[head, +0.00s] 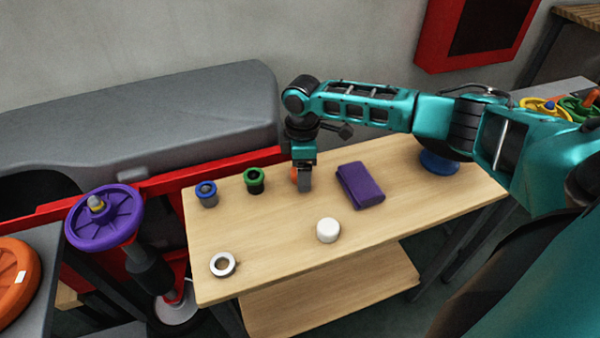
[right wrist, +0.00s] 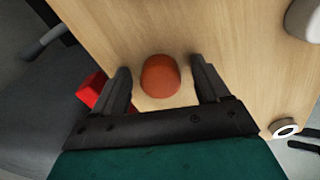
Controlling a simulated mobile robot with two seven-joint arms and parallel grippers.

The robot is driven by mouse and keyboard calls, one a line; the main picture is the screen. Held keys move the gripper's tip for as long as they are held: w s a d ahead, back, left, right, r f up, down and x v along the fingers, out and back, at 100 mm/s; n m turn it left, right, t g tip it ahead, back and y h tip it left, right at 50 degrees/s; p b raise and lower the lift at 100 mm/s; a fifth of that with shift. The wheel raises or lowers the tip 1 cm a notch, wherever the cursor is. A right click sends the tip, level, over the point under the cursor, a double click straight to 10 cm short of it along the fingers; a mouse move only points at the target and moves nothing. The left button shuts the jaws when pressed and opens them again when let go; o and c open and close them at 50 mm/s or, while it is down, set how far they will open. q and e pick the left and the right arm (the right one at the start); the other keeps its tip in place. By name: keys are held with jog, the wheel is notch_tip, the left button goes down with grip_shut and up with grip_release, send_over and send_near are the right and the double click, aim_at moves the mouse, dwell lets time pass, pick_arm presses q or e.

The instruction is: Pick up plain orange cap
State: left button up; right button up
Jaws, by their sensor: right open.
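The plain orange cap (right wrist: 160,76) stands on the wooden table, between and slightly beyond the two open fingers of my right gripper (right wrist: 163,88) in the right wrist view. There is a gap on both sides, so the fingers do not hold it. In the head view the cap (head: 294,175) is mostly hidden behind my right gripper (head: 304,184), which points down at the table's back edge. My left gripper is not in view.
On the wooden table (head: 270,280) are a blue-ringed cup (head: 206,194), a green-ringed cup (head: 254,181), a purple cloth (head: 360,185), a white cap (head: 328,230), a white ring (head: 223,264) and a blue round thing (head: 438,163).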

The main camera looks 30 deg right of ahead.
jog(key=c, duration=1.1)
